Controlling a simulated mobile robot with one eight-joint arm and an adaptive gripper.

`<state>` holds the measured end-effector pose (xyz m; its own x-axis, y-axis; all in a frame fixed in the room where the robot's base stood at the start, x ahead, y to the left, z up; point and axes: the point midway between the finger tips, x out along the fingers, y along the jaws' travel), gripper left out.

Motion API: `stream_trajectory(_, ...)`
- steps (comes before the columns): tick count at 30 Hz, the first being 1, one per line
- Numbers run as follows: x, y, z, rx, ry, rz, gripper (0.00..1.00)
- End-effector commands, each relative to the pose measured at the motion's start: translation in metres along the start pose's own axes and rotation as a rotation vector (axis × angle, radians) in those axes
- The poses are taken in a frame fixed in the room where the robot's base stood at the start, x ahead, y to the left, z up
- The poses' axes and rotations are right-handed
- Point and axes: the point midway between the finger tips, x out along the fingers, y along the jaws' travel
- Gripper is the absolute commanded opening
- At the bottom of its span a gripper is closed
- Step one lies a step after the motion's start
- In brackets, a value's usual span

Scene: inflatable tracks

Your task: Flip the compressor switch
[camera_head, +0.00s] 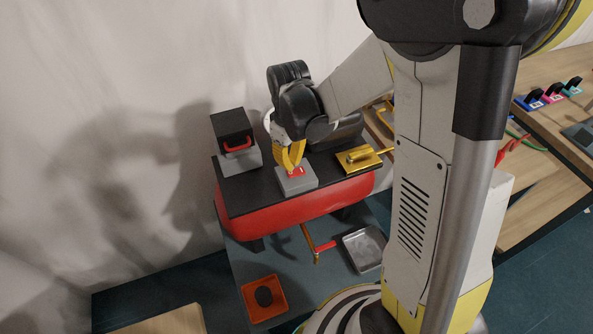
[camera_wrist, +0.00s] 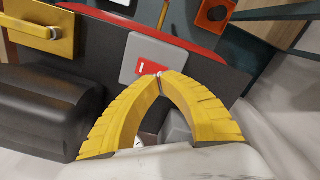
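The compressor (camera_head: 300,212) has a red tank under a black top plate. A grey box with a red switch (camera_head: 296,172) stands on the plate's front part. The red switch also shows in the wrist view (camera_wrist: 148,68), with a white mark on it. My gripper (camera_head: 291,166) has yellow fingers and is right at the switch. In the wrist view its fingertips (camera_wrist: 159,76) meet in a point at the lower edge of the red switch. Whether they touch it I cannot tell. Nothing shows between the fingertips.
A black box with a red handle (camera_head: 236,146) stands left on the plate, and a yellow part with a handle (camera_head: 358,158) lies right. A wooden bench (camera_head: 545,115) stands at the right.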

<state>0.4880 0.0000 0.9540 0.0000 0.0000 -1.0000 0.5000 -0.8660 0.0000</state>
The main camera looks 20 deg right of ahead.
Motion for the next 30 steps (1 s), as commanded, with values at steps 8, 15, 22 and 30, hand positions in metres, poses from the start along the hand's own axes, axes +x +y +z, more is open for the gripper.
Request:
stream_trajectory(8, 0.005, 0.0, 0.0, 0.0, 0.0, 0.0, 0.0)
stream_trajectory(15, 0.009, 0.0, 0.0, 0.0, 0.0, 0.0, 0.0)
stream_trajectory(22, 0.012, 0.0, 0.0, 0.0, 0.0, 0.0, 0.0)
stream_trajectory(30, 0.016, 0.0, 0.0, 0.0, 0.0, 0.0, 0.0)
